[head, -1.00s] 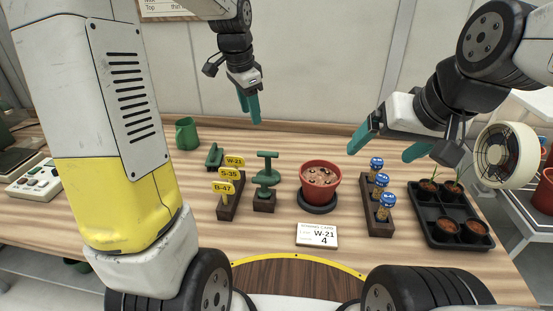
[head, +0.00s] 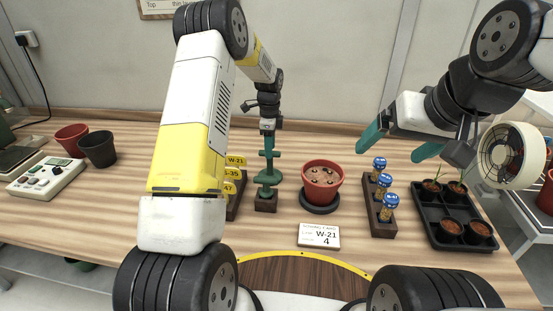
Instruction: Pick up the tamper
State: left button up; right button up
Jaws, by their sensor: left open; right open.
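The green tamper (head: 267,175) stands upright in a small wooden block (head: 266,202) left of the terracotta pot. My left gripper (head: 268,142) points down at the top of the tamper, with its teal fingers around or just behind the handle; the overlap hides whether they touch. It is open. My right gripper (head: 400,146) is open and empty, up to the right above the vial rack.
The terracotta pot (head: 334,186) sits on a dark saucer. A vial rack (head: 377,218), a seedling tray (head: 431,228) and a fan (head: 510,155) are on the right. A card (head: 319,236) lies in front. My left arm partly hides the yellow tag rack (head: 234,208).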

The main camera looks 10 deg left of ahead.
aim_at(270, 165)
pick_arm(q)
notch_tip(270, 165, down, 4)
jog(key=shift+w+a+f, duration=0.1)
jog(key=shift+w+f, duration=0.05)
grip_shut()
dwell(1.4)
